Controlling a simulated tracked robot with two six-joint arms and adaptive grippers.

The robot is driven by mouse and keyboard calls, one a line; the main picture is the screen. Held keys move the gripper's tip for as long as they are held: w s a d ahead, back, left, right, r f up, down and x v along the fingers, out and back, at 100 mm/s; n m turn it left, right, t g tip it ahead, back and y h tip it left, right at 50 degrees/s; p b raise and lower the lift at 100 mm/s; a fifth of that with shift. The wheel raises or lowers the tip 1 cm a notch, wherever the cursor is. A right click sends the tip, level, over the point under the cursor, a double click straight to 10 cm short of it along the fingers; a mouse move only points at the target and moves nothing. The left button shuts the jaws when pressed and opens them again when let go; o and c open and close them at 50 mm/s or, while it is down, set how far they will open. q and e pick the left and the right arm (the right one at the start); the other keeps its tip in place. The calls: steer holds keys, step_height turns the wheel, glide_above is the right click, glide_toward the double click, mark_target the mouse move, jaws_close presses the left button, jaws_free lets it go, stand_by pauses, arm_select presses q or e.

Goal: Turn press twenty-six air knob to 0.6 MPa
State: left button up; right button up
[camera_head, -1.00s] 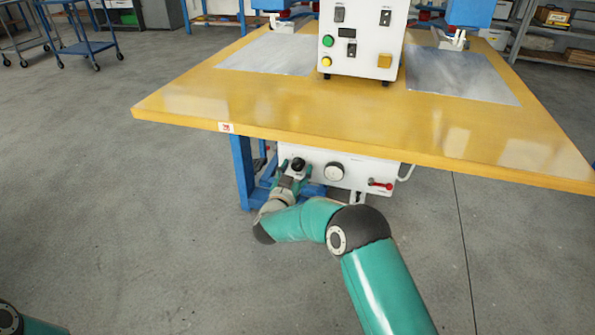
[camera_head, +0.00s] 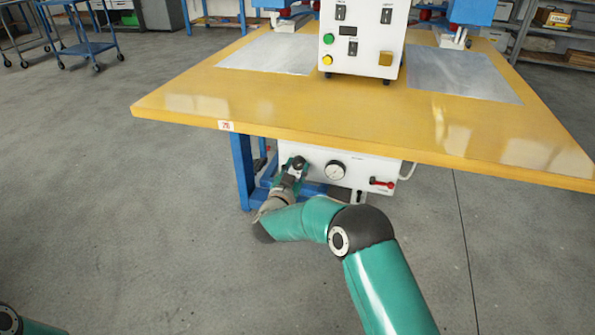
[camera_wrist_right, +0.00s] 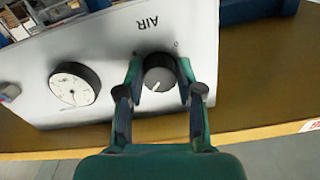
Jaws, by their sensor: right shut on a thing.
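The black air knob (camera_wrist_right: 158,74) with a pale pointer line sits on a white panel marked AIR in the right wrist view. My right gripper (camera_wrist_right: 157,80) is shut on it, one finger on each side. In the head view my right gripper (camera_head: 294,174) reaches the panel's left part under the yellow table, and the knob (camera_head: 298,162) shows dark at its fingertips. The round pressure gauge (camera_head: 335,170) is right of the knob; it also shows in the right wrist view (camera_wrist_right: 74,87), its scale too small to read. My left gripper is not in view.
The yellow table (camera_head: 190,112) overhangs the white air panel (camera_head: 358,172). A red lever (camera_head: 382,183) is at the panel's right. A blue table leg (camera_head: 241,172) stands left of my right gripper. A label reading 26 (camera_head: 226,126) is on the table edge.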

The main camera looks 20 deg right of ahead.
steer(key=o, duration=1.2)
steer(key=shift+c, duration=0.2)
steer(key=shift+s+a, duration=0.35)
steer(key=shift+s, duration=0.15)
steer(key=v, duration=1)
steer(key=shift+s+a, duration=0.25)
steer(key=shift+s, duration=0.1)
steer(key=shift+f, duration=0.1)
